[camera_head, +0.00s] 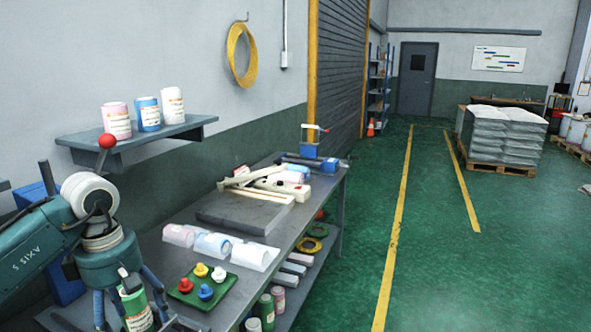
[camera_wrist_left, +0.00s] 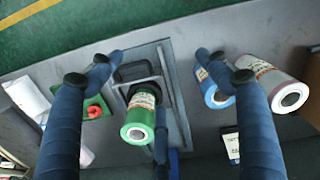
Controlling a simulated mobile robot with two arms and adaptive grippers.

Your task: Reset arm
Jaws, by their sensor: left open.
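My left arm comes in from the left in the head view. Its gripper (camera_head: 128,312) points down at the near end of the workbench. In the left wrist view the gripper (camera_wrist_left: 158,58) has its fingers spread wide, with nothing held between them. A green labelled cylinder (camera_wrist_left: 140,118) stands below and between the fingers, next to a grey frame. It also shows in the head view (camera_head: 137,309), partly covered by the gripper. A blue cylinder (camera_wrist_left: 216,84) and a pink one (camera_wrist_left: 275,85) are to the right in the wrist view. My right gripper is not in view.
A wall shelf (camera_head: 150,136) with pink, blue and white containers is behind the arm. Open green floor (camera_head: 345,280) lies right of the bench.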

